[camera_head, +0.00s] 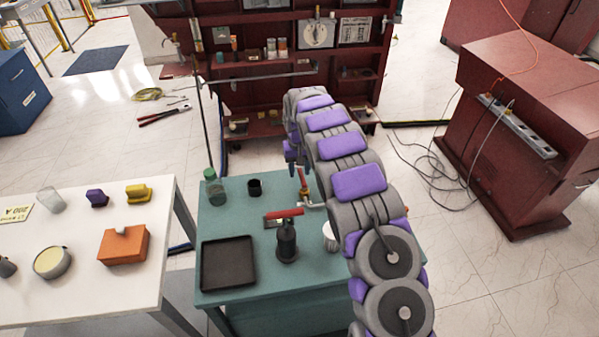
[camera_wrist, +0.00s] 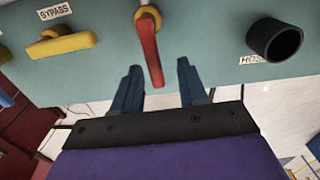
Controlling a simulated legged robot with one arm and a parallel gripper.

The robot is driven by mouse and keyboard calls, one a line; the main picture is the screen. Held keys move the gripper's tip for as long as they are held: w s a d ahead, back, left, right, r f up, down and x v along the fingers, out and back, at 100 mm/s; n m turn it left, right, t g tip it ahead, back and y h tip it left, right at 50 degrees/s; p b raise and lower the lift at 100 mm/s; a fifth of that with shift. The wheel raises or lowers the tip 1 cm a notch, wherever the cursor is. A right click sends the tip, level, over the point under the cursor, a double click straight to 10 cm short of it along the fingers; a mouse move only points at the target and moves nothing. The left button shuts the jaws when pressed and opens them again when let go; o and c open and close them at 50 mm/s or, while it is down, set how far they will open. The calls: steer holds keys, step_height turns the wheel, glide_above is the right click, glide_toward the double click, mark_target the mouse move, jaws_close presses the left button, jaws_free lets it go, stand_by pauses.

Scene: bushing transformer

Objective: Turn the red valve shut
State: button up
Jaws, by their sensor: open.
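The red valve handle (camera_wrist: 150,50) shows in the wrist view as a red lever on a brass-coloured stem at the top. It points down the picture, and its lower end lies between my fingertips. My gripper (camera_wrist: 159,66) is open, with one dark blue finger on each side of the lever and a visible gap to both. I cannot tell whether the lever is at the depth of the fingers. In the head view the red valve (camera_head: 302,176) stands at the bench's right part, close beside my purple and grey arm, which hides most of my gripper.
A yellow handle (camera_wrist: 62,46) by a BYPASS label sits left of the red lever. A black open cylinder (camera_wrist: 276,39) is at the right. The green bench (camera_head: 230,285) also holds a black tray (camera_head: 228,263), a green-capped bottle (camera_head: 215,188) and a dark red-handled device (camera_head: 286,241).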

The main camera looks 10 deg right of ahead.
steer(key=shift+f, duration=0.45)
steer(key=shift+d, duration=0.55)
steer(key=shift+a, duration=0.4)
steer(key=c, duration=0.7)
steer(key=shift+d, duration=0.1)
jaws_close()
